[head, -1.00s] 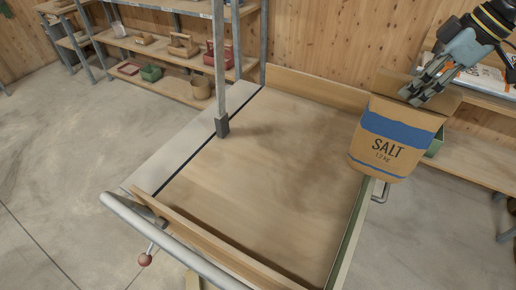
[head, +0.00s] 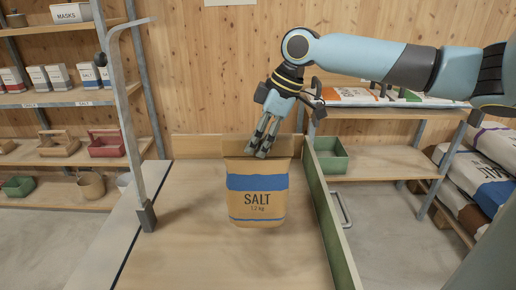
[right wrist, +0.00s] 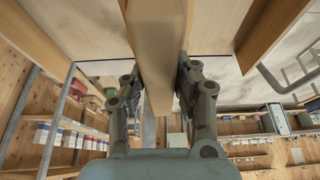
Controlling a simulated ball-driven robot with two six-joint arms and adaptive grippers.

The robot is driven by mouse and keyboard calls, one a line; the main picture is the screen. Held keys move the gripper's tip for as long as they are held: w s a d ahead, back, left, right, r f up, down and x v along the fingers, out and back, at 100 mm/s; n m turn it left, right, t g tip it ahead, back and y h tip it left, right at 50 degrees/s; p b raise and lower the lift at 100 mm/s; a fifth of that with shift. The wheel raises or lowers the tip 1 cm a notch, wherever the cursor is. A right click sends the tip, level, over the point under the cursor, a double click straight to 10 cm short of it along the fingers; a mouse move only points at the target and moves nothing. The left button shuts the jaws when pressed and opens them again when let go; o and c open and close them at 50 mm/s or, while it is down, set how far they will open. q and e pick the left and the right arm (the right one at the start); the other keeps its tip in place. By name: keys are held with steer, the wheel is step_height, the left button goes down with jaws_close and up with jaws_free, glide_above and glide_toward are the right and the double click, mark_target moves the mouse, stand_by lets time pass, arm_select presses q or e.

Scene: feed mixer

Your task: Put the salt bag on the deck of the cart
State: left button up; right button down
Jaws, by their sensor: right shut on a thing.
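The salt bag (head: 257,205) is a brown paper bag with a blue band and "SALT 1.2 kg" on it. In the head view it is upright over the wooden deck (head: 185,235) of the cart. I cannot tell whether its bottom touches the deck. My right gripper (head: 263,146) is shut on the bag's top edge from above. In the right wrist view the bag (right wrist: 158,40) shows as a narrow brown shape between the two fingers. My left gripper is not in view.
A grey post (head: 132,130) stands at the deck's left. A green side board (head: 331,225) edges its right, and a low wooden board closes the far end. Shelves with boxes and trugs (head: 58,147) stand behind left. A green crate (head: 330,158) and sacks (head: 490,185) are at the right.

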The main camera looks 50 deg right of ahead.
mark_target(223, 154)
steer(key=w+a+f, duration=0.1)
steer(key=w, duration=0.1)
steer(key=w+a+f, duration=0.1)
steer(key=w+f, duration=0.1)
steer(key=w, duration=0.1)
steer(key=w+a+f, duration=0.1)
steer(key=w+a, duration=0.1)
steer(key=shift+w+f, duration=0.2)
steer(key=f, duration=0.3)
steer(key=f+p, duration=0.1)
steer(key=shift+w+a+f, duration=0.1)
steer(key=shift+w+f, duration=0.25)
steer(key=c, duration=1)
jaws_free()
steer(key=shift+s+f, duration=0.1)
steer(key=shift+s, duration=0.05)
steer(key=b+v, duration=0.1)
steer(key=v, duration=1.1)
